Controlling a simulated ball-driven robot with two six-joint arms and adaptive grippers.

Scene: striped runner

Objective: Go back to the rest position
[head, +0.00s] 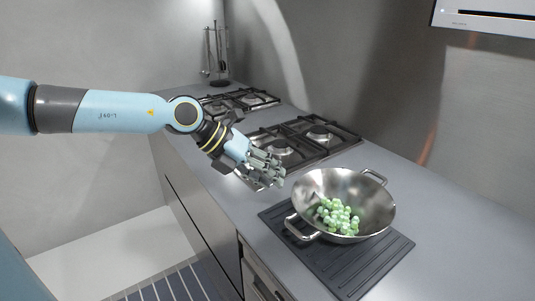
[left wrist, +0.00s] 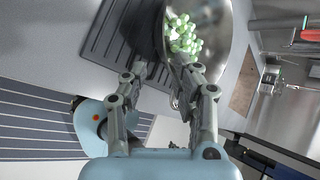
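My left arm reaches in from the left in the head view. Its gripper (head: 266,171) is above the counter, just left of and apart from the metal wok. In the left wrist view the two fingers of this gripper (left wrist: 164,78) stand apart with nothing between them, so it is open and empty. The wok (head: 375,207) holds a heap of small green pieces (head: 338,216), which also show in the left wrist view (left wrist: 183,36). My right gripper is in neither view.
The wok stands on a dark ribbed mat (head: 373,268) on the grey counter (head: 219,189). Gas burners (head: 318,134) lie behind the gripper. Utensils (head: 218,60) hang at the far wall. A striped runner (head: 176,287) lies on the floor left of the counter.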

